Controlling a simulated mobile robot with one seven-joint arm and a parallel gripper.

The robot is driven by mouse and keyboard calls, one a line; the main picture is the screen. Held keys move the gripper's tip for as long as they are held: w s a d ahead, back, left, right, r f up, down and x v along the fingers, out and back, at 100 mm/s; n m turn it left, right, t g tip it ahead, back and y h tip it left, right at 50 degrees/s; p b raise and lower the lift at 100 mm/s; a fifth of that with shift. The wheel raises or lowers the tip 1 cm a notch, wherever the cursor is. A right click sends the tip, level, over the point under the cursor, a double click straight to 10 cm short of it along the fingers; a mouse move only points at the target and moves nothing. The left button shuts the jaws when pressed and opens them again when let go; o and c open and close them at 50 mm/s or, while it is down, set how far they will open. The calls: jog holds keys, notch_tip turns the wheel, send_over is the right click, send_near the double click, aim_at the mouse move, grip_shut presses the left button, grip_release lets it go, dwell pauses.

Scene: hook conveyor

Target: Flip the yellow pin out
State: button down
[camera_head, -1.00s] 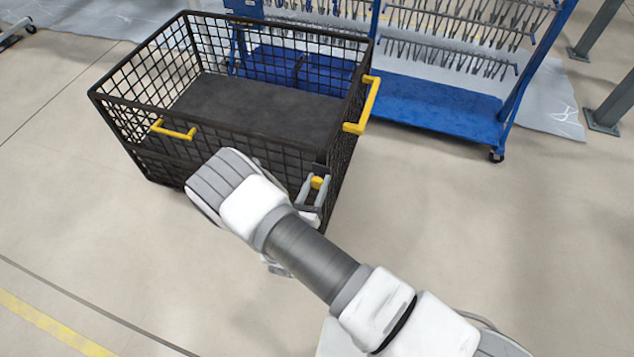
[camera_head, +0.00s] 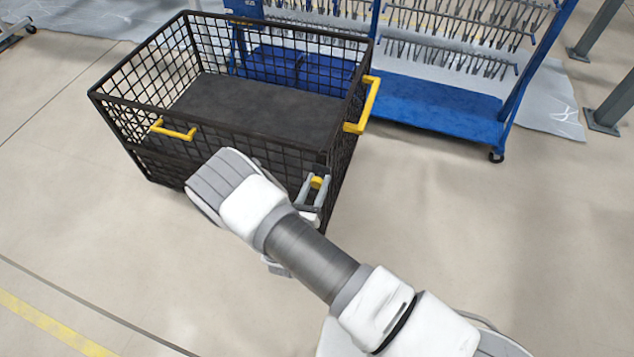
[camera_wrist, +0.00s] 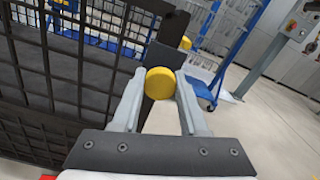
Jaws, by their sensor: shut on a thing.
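The yellow pin (camera_wrist: 160,83) is a round knob at the front right corner of the black mesh cart (camera_head: 250,155). My gripper (camera_wrist: 160,88) is shut on the pin, one grey finger on each side of it. In the head view the pin (camera_head: 316,182) shows as a small yellow spot between the fingers (camera_head: 312,190), low on the right end of the cart's front wall. My arm hides part of the front wall. The pin's shaft is hidden behind its head.
The cart has yellow handles on its front (camera_head: 174,131) and right side (camera_head: 366,104). A blue wheeled rack (camera_head: 440,105) with rows of hooks stands behind it. The floor (camera_head: 470,220) to the right and in front is clear.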

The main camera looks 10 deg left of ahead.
aim_at(316, 185)
jog(key=shift+s, duration=0.15)
jog(key=shift+s+a+f, duration=0.1)
jog(key=shift+s, duration=1.5)
jog(key=shift+c, duration=2.2)
grip_release()
jog(key=s+a+p, duration=0.1)
jog(key=s+p, duration=0.2)
jog(key=s, duration=1.4)
jog(key=shift+s+a, duration=0.2)
